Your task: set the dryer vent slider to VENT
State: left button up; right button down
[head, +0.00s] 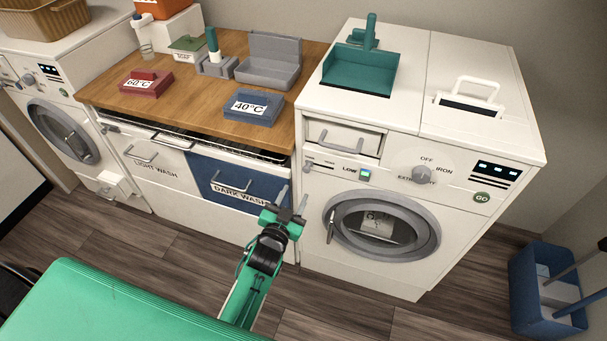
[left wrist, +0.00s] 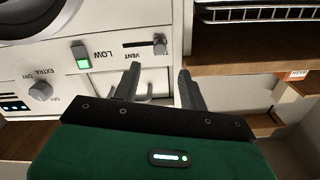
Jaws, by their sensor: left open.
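The white dryer (head: 400,262) stands at the right in the head view. Its vent slider (head: 307,167) is a small grey knob in a short slot under the drawer. In the left wrist view the picture is upside down, and the slider knob (left wrist: 159,46) sits at the slot's right end. The VENT label (left wrist: 132,43) is by the slot's other end, towards LOW; the label by the knob is partly hidden. My left gripper (head: 292,199) is open and empty, below and left of the slider, apart from it. My right gripper is not in view.
A small dryer drawer (head: 344,137) with a handle is above the slider. A lit green button (head: 366,175) and a dial (head: 421,174) are to its right. The dark wash bin (head: 233,187) is close left of my gripper. A blue bin (head: 545,290) stands on the floor at right.

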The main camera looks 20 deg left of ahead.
aim_at(306, 171)
pick_arm(q)
jog(key=w+p, duration=0.1)
jog(key=w, duration=0.7)
jog(key=shift+w+d, duration=0.15)
jog(key=shift+w, duration=0.15)
grip_shut()
